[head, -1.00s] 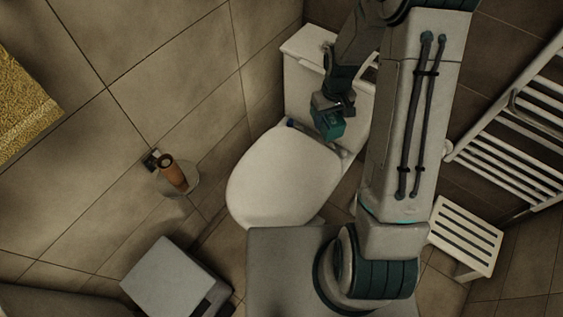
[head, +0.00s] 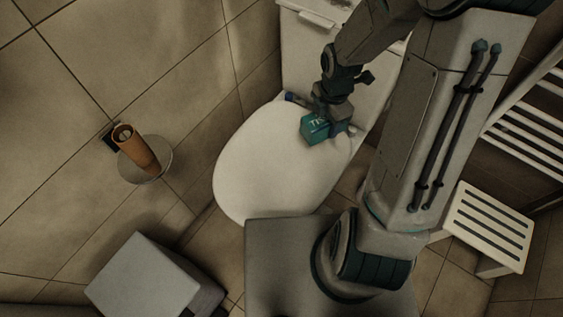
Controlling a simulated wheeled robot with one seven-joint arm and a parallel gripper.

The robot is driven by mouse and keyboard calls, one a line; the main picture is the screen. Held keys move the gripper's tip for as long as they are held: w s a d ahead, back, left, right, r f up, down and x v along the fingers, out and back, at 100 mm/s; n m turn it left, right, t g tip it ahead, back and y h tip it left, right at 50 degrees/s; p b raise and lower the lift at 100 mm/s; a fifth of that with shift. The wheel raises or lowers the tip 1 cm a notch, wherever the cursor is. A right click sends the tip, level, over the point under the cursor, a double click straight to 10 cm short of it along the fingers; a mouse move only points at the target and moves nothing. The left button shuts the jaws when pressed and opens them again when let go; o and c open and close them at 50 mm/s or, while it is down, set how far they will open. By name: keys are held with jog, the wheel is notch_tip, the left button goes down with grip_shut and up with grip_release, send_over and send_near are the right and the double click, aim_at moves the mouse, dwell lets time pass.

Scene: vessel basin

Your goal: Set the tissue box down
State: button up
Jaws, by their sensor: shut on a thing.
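The tissue box (head: 314,130) is a small teal box with white lettering on its top. It is at the rear part of the closed white toilet lid (head: 262,172), near the hinge. My gripper (head: 328,119) is over the box, pointing down, and is shut on it. My wrist hides the far side of the box. I cannot tell whether the box touches the lid or is just above it.
The toilet tank (head: 313,62) stands behind the lid. A grey bin (head: 147,279) stands lower left, a slatted white stool (head: 489,228) at right, below a towel rack (head: 541,131). The lid's front is clear.

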aim_at(326, 136)
jog(key=f+n+b, duration=0.1)
jog(key=s+f+n+b, duration=0.1)
jog(key=n, duration=0.1)
jog(key=s+f+n+b, duration=0.1)
jog(key=f+n, duration=0.1)
jog(key=shift+b, duration=0.3)
jog(key=w+a+f+b, duration=0.1)
jog(key=a+f+b, duration=0.1)
jog(key=a, duration=0.1)
jog(key=w+a+f+b, duration=0.1)
jog(key=a+f+b, duration=0.1)
jog(key=a, duration=0.2)
jog(key=w+a+f+b, duration=0.1)
jog(key=a+f+b, duration=0.1)
jog(key=a+f, duration=0.1)
jog(key=shift+w+a, duration=0.2)
jog(key=shift+a, duration=0.25)
jog(key=shift+f+b, duration=1.05)
jog(key=shift+f, duration=0.9)
jog(key=shift+f, duration=0.2)
jog(key=o, duration=1)
jog(key=shift+r, duration=0.1)
notch_tip(326, 136, up, 12)
jog(key=p, duration=0.5)
jog(key=shift+r, duration=0.15)
